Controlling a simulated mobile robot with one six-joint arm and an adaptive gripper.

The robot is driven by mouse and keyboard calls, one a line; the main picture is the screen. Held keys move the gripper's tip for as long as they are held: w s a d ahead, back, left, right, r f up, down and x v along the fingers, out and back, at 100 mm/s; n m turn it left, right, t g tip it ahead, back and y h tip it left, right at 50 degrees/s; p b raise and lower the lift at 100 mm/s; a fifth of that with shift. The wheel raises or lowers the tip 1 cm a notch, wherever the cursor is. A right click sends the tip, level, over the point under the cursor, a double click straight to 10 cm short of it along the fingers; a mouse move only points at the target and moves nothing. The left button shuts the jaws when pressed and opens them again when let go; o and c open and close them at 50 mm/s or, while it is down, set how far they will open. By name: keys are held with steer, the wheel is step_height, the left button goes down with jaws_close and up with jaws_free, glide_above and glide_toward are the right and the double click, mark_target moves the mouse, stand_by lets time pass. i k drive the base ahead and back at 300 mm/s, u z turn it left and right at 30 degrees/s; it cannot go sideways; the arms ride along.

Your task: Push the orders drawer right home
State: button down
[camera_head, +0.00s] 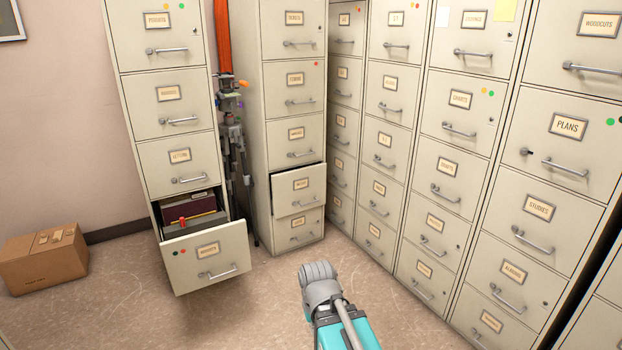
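The label reading orders cannot be made out for certain on any drawer. Two drawers stand out from their cabinets. The bottom drawer (208,262) of the left cabinet is pulled well out, with dark red and grey boxes or files (190,208) inside; its small label is blurred. The fourth drawer (300,194) of the middle cabinet is a little way out, its label also too small to read surely. My gripper (318,272) is a grey ribbed end on my turquoise arm, low in the middle, apart from both drawers. Its fingers cannot be told apart.
Closed cabinets (455,145) run along the right side. A red-topped stand (223,45) and tripod fill the gap between the left and middle cabinets. A cardboard box (42,262) sits at the left wall. The floor (245,318) before the drawers is clear.

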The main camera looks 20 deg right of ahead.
mark_target(294, 192)
steer(key=k, duration=0.15)
steer(key=z, duration=0.55)
steer(key=i, duration=2)
steer(key=u, duration=0.5)
